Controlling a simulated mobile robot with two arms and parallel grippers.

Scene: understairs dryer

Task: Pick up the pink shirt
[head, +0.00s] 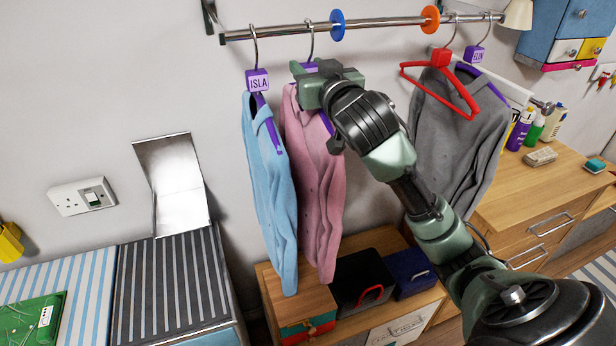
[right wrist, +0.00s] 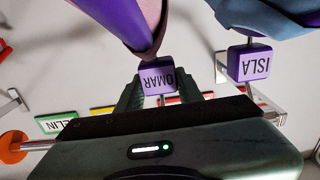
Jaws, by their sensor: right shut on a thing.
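The pink shirt (head: 316,195) hangs from the rail on a purple hanger, between a blue shirt and a grey one. Its purple name block (head: 309,66) is partly hidden behind my right gripper (head: 305,78) in the head view. In the right wrist view the block (right wrist: 158,79) reads OMAR and sits between the fingers of my right gripper (right wrist: 163,92), which is shut on it. The shirt's pink collar (right wrist: 153,18) shows at the top there. The hanger's hook still appears to reach the rail. My left gripper is not in view.
The blue shirt (head: 267,190) with its ISLA block (head: 258,80) hangs close on the left. The rail (head: 390,21) runs above; a low bench (head: 290,297) with boxes stands below.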

